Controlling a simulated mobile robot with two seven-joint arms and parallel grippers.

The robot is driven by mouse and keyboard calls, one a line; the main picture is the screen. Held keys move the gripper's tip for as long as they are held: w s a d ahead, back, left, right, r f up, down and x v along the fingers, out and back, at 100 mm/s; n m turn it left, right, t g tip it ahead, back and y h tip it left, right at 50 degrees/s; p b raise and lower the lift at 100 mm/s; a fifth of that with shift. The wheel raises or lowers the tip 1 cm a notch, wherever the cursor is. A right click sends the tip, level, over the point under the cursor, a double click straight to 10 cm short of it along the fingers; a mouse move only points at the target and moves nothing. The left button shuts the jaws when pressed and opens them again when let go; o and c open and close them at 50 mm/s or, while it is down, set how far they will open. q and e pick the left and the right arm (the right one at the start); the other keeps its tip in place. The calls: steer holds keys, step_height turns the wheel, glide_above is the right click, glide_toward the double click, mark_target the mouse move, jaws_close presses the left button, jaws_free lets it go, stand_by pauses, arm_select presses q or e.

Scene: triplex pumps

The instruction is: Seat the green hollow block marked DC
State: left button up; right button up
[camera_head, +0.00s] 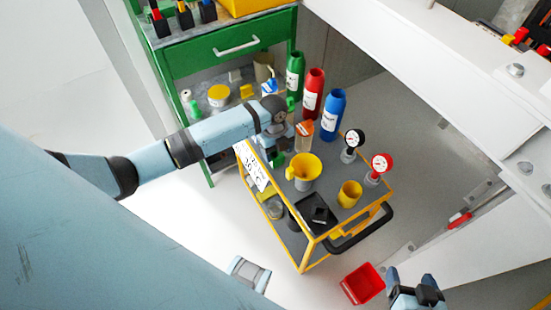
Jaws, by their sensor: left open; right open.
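My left arm reaches in from the left over the yellow-framed cart (297,240). Its gripper (274,152) points down at the cart's left end, open, its fingertips partly hidden by the wrist. A small green piece (279,160) shows right by the fingertips; I cannot tell whether it is the hollow block, and no DC marking can be read. Another small green piece (291,104) shows beside the wrist, by the green bottle's base. My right gripper (412,280) is open at the bottom right, over the floor, away from the cart.
Green (295,75), red (312,92) and blue (333,113) bottles stand along the cart's back. A yellow jug (304,170), yellow cup (349,193), two gauges (353,140) and a black tray (307,222) share its top. A red bin (362,284) stands on the floor.

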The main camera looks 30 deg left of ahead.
arm_select(q)
steer(key=shift+f, duration=0.9)
steer(key=shift+r, duration=0.1)
steer(key=c, duration=0.9)
steer(key=shift+r, duration=0.1)
